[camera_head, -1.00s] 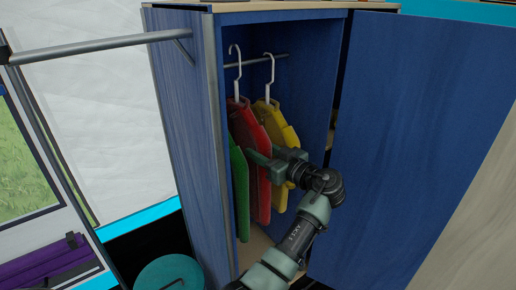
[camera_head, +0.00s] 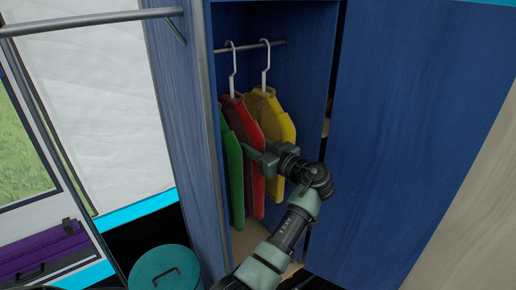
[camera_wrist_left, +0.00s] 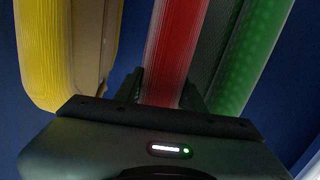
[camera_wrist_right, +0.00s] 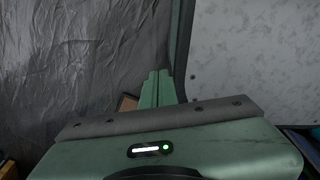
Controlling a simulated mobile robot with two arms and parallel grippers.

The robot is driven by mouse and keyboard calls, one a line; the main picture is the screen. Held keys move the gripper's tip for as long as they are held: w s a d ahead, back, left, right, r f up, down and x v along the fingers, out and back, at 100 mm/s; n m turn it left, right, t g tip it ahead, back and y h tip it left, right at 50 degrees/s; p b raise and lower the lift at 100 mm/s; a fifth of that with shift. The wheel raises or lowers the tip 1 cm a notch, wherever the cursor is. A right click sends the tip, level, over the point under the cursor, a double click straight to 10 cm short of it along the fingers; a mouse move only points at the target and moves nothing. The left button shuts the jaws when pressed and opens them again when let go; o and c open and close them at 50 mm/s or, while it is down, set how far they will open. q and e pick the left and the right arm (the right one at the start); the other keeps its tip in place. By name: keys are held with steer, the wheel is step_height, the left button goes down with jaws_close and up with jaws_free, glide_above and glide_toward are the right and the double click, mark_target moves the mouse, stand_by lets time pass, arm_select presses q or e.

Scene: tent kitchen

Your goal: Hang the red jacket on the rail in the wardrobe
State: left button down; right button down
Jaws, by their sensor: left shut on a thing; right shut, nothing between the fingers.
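The red jacket (camera_head: 256,190) hangs upright from a white hanger (camera_head: 232,68) inside the blue wardrobe (camera_head: 309,90). The hanger's hook is at the left part of the metal rail (camera_head: 252,46); I cannot tell whether the rail bears it. My left gripper (camera_head: 262,160) is shut on the red jacket at its middle. In the left wrist view the red jacket (camera_wrist_left: 174,50) is between the fingers. My right gripper (camera_wrist_right: 158,90) is shut and empty, seen only in the right wrist view, away from the jackets.
A yellow jacket (camera_head: 268,115) hangs to the right of the red one, a green jacket (camera_head: 233,180) to its left. The open wardrobe door (camera_head: 420,130) stands at right. An outside bar (camera_head: 95,20), a teal bin (camera_head: 165,270) and a purple case (camera_head: 45,250) are at left.

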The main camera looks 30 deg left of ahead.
arm_select(q)
steer(key=shift+a, duration=0.1)
steer(key=c, duration=0.8)
jaws_free()
steer(key=shift+o, duration=0.2)
arm_select(e)
steer(key=shift+a+f, duration=0.2)
steer(key=shift+a, duration=0.2)
arm_select(q)
steer(key=shift+f, duration=0.2)
arm_select(e)
steer(key=shift+d, duration=0.2)
arm_select(q)
steer(key=shift+s+d, duration=0.1)
steer(key=shift+d, duration=0.3)
steer(key=b+v, duration=0.2)
steer(key=v, duration=0.5)
steer(key=shift+r, duration=0.1)
arm_select(e)
steer(key=shift+d+f, duration=0.1)
steer(key=shift+f, duration=0.85)
arm_select(q)
steer(key=shift+d, duration=0.1)
arm_select(e)
steer(key=shift+s, duration=0.1)
